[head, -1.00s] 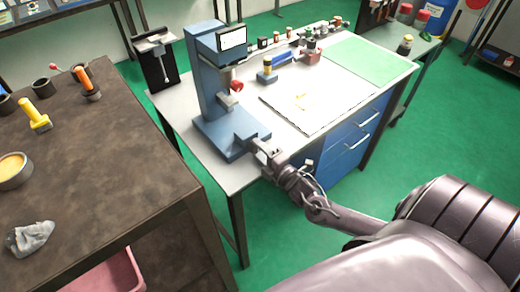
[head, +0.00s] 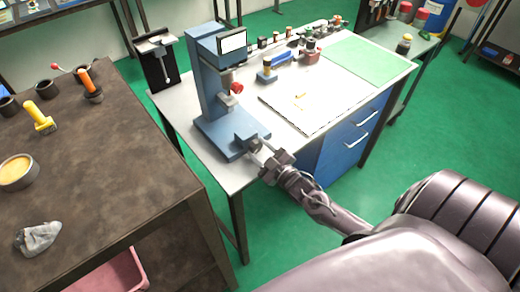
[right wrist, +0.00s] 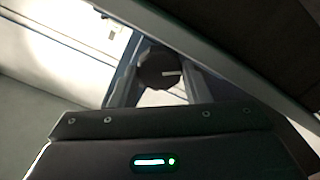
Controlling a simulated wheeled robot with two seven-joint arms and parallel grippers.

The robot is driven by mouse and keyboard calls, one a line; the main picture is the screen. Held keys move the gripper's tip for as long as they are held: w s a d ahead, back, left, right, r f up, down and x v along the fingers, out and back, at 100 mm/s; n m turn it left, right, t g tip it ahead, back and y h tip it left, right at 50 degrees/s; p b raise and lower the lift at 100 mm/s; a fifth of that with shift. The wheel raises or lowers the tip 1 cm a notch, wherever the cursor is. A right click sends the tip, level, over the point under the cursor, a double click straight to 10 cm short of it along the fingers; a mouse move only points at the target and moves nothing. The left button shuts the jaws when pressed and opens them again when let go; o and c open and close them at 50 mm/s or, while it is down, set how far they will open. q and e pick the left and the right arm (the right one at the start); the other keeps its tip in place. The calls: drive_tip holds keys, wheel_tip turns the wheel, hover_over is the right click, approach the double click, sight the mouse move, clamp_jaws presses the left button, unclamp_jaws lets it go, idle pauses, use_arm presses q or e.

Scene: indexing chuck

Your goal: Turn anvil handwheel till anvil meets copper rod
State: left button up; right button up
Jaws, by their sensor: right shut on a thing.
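The blue bench instrument (head: 207,85) with a screen stands on the light worktable. Its handwheel is a dark round knob (right wrist: 158,70) with a pale mark, seen in the right wrist view between my fingers. In the head view my right gripper (head: 261,152) is at the front of the instrument's blue base (head: 222,136), shut on this knob. The knob is mostly hidden there. A red part (head: 236,88) shows on the instrument's column side. I cannot make out the copper rod or its gap to the anvil. My left gripper is not in view.
The light table (head: 178,100) also holds a white board (head: 320,100), a green mat (head: 368,65) and several small items along its back. A brown bench (head: 110,165) with pots and tools stands at the left. Green floor is free at the right.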

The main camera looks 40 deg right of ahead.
drive_tip(key=m+p, duration=0.1)
drive_tip(key=m, duration=0.5)
drive_tip(key=shift+d+m, duration=0.1)
drive_tip(key=shift+m, duration=0.2)
drive_tip(key=m+p, duration=0.1)
drive_tip(key=m, duration=0.5)
drive_tip(key=shift+f, duration=0.1)
idle(0.3)
drive_tip(key=o, duration=1)
drive_tip(key=shift+c, duration=0.2)
drive_tip(key=s+b, duration=0.1)
drive_tip(key=s, duration=0.6)
drive_tip(key=shift+s+d, duration=0.35)
drive_tip(key=shift+s, duration=0.05)
